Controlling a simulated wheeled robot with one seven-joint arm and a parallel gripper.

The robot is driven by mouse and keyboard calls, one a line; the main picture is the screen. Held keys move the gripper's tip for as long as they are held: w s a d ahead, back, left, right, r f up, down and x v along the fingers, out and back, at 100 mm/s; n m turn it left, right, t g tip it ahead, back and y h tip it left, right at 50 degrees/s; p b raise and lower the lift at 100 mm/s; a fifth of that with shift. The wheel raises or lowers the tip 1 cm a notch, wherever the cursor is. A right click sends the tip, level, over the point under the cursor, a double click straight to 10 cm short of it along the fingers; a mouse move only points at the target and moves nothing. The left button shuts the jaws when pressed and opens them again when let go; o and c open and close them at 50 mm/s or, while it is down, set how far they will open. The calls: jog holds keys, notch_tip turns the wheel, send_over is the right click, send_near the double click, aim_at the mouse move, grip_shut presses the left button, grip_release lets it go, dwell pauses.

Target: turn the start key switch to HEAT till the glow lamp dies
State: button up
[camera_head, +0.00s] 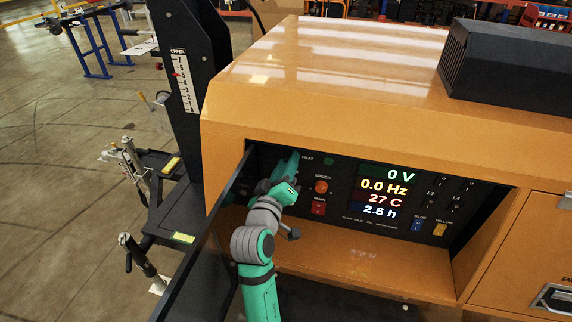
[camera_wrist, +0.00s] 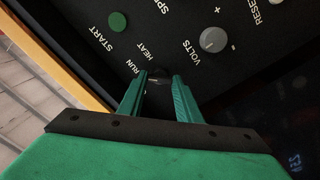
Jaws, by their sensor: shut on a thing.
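The start key switch (camera_wrist: 159,76) is a small dark knob on the black panel, with the RUN and HEAT labels beside it in the wrist view. My gripper (camera_wrist: 160,84) has its two green fingers on either side of the switch and is shut on it. In the head view my gripper (camera_head: 290,166) reaches the left part of the panel, and its hand hides the switch. A dull green round part (camera_wrist: 118,22) sits near the START label; I cannot tell whether it is a button or a lamp. I see no lit glow lamp.
The control panel (camera_head: 340,216) is recessed in an orange housing (camera_head: 330,90). Its display (camera_head: 385,192) reads 0 V, 0.0 Hz, 27 C and 2.5 h. A grey VOLTS knob (camera_wrist: 214,39) is close to my right finger. An open dark door (camera_head: 205,250) stands left of my arm.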

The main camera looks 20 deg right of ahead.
jog(key=shift+a, duration=0.1)
jog(key=shift+w+a+m, duration=0.1)
jog(key=shift+m, duration=4.3)
jog(key=o, duration=1)
jog(key=shift+o, duration=0.2)
